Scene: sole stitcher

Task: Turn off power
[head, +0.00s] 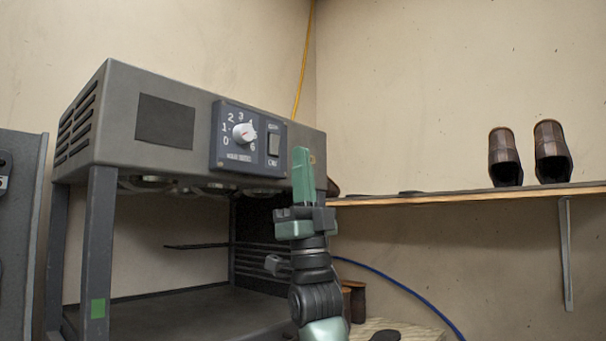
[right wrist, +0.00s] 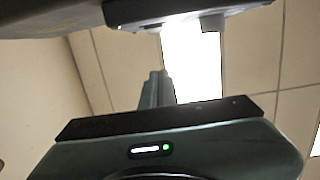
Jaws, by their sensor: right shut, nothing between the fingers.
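The grey machine (head: 85,130) stands at the left in the head view. On its front is a dark control panel (head: 217,150) with a white dial knob (head: 244,133) ringed by numbers, and a rocker switch (head: 274,144) right of the knob. My right gripper (head: 301,152) is upright and shut, with nothing in it. Its fingertips are just right of the panel, in front of the machine's right end; I cannot tell if they touch it. The right wrist view shows the shut fingers (right wrist: 157,88) pointing up toward the ceiling. My left gripper is not in view.
A wooden shelf (head: 470,195) on the right wall holds two brown shoes (head: 504,158). A blue hose (head: 400,286) hangs below it. A grey cabinet (head: 18,230) stands at the far left. The space right of my gripper, below the shelf, is mostly free.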

